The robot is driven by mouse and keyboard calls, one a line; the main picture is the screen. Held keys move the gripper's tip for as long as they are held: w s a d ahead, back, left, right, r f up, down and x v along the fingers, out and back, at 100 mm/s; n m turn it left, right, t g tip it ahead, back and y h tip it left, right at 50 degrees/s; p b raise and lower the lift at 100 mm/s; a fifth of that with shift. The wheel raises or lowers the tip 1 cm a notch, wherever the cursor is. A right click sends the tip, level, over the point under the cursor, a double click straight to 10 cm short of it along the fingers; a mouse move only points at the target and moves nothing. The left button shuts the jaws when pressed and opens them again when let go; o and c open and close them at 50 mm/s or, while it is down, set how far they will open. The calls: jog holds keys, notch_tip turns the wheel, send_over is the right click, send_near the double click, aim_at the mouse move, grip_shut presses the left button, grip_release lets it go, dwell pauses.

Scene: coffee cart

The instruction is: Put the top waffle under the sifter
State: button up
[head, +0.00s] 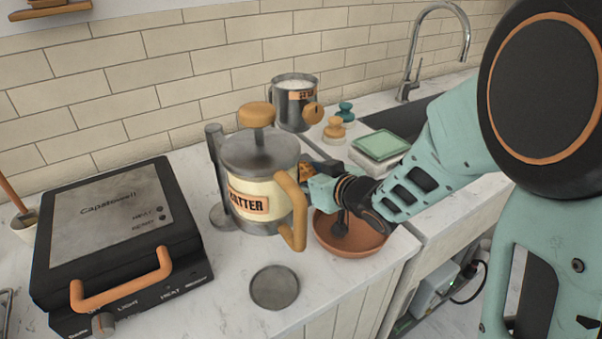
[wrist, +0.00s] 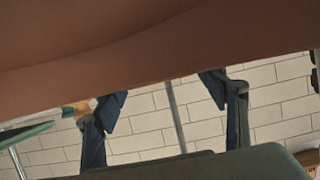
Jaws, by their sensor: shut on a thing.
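My gripper (head: 312,172) is behind the right side of the batter pot, low over the counter. I can make out no waffle in either view. A metal cup (head: 290,108) with white contents, an orange label and a round handle stands at the back; I cannot read whether it is the sifter. A brown bowl (head: 375,245) sits below my wrist, with a dark part over it; it fills the top of the wrist view (wrist: 120,40).
The batter pot (head: 262,160) with orange handle stands close left of my gripper. A closed waffle maker (head: 110,225) is at left, a grey disc (head: 275,287) in front. A green-topped block (head: 381,144) and small knobbed items (head: 335,128) are behind my arm, near the sink.

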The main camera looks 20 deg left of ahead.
jog(key=o, duration=1.1)
jog(key=shift+f, duration=0.1)
jog(key=shift+o, duration=0.2)
jog(key=shift+r+p, duration=0.25)
jog(key=shift+p, duration=0.05)
jog(key=v, duration=0.3)
jog(key=p+v, duration=0.1)
jog(key=v, duration=0.3)
jog(key=r+p+v, duration=0.1)
jog(key=v, duration=0.3)
jog(key=shift+w+a, duration=0.1)
jog(key=shift+w, duration=0.1)
jog(key=shift+s+d+r+p, duration=0.15)
jog(key=shift+s+d+p, duration=0.2)
jog(key=shift+s+d, duration=0.15)
